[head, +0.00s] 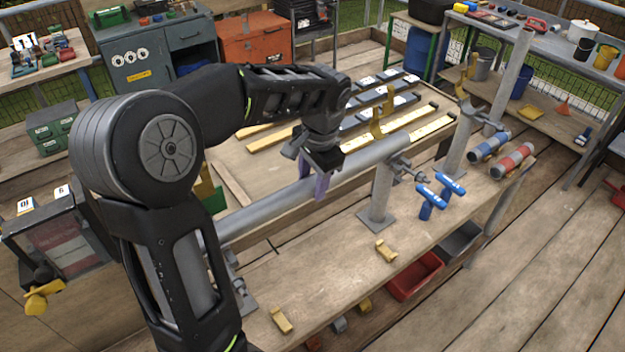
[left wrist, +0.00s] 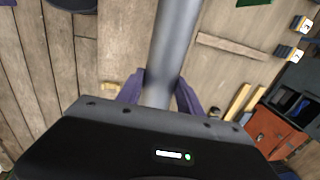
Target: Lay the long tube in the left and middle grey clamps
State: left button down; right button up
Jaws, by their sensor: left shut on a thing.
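The long grey tube (head: 275,205) runs level from behind my left arm to the middle grey clamp (head: 382,190). My left gripper (head: 322,180) is shut around it, left of the middle clamp. In the left wrist view the tube (left wrist: 172,50) passes between the purple fingers (left wrist: 158,92). The tube's right end is at the top of the middle clamp post, below an upright yellow catch (head: 377,122); whether it rests in the clamp is unclear. The left clamp is mostly hidden behind my arm; its foot (head: 240,297) shows. My right gripper is not in view.
Another grey post (head: 457,140) with a yellow catch stands further right. Blue-handled tools (head: 432,195), red and blue cylinders (head: 512,161) and small yellow pieces (head: 386,250) are on the bench. A red bin (head: 415,276) is below the front edge.

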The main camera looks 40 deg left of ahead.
pick_arm(q)
jog(key=c, duration=1.1)
grip_release()
jog(key=o, duration=0.4)
jog(key=r, duration=0.5)
jog(key=d+r+b, duration=0.1)
jog(key=r, duration=0.1)
jog(key=shift+s+d+r, duration=0.1)
jog(key=shift+s+r, duration=0.1)
jog(key=shift+r, duration=0.2)
